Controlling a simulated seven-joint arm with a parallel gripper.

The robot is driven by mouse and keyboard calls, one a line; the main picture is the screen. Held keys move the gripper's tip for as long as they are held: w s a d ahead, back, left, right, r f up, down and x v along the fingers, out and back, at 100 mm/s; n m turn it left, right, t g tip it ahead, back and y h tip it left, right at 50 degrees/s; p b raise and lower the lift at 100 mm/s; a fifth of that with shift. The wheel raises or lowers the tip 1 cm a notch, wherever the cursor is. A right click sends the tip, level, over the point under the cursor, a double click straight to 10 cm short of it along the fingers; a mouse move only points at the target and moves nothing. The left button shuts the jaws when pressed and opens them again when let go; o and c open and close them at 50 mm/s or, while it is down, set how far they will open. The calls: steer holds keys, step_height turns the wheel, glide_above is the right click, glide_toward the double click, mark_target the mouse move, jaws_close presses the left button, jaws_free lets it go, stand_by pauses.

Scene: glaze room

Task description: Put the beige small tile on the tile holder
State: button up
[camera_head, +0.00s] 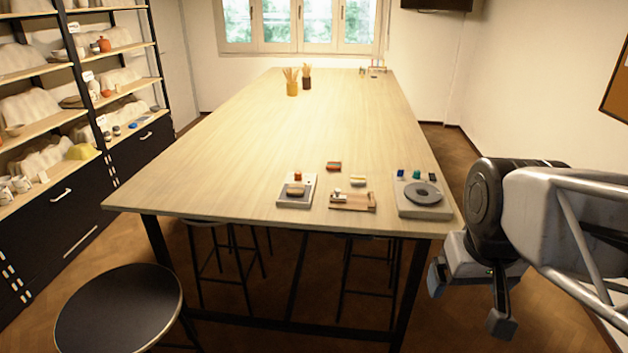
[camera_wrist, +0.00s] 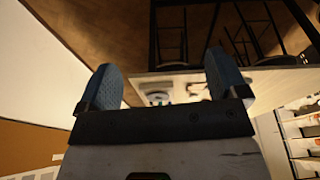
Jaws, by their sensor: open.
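My gripper (camera_head: 470,300) is off the right front corner of the table, below the level of the top, with its jaws apart and empty. Its two blue fingers also show spread in the wrist view (camera_wrist: 163,82). A wooden stand (camera_head: 352,202) at the middle front may be the tile holder.
The long wooden table (camera_head: 250,150) has a wide clear middle. A grey unit with a dark disc (camera_head: 422,193) stands near its right edge. A black stool (camera_head: 118,312) is at front left, shelves at far left.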

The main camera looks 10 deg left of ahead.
steer(key=w+a+r+n, duration=0.2)
steer(key=w+a, duration=0.1)
steer(key=w, duration=0.5)
steer(key=w+a+r+n, duration=0.2)
steer(key=w+n, duration=0.1)
steer(key=w, duration=0.5)
steer(key=n+g, duration=0.2)
steer(key=n, duration=1)
glide_above(296, 189)
steer(key=f, duration=1.4)
steer(key=shift+s+d+f, duration=0.2)
steer(key=shift+d+f, duration=0.1)
steer(key=shift+w+a+f, duration=0.25)
steer(key=shift+a+f, duration=0.05)
steer(key=shift+a, duration=0.1)
steer(key=shift+f, duration=1.3)
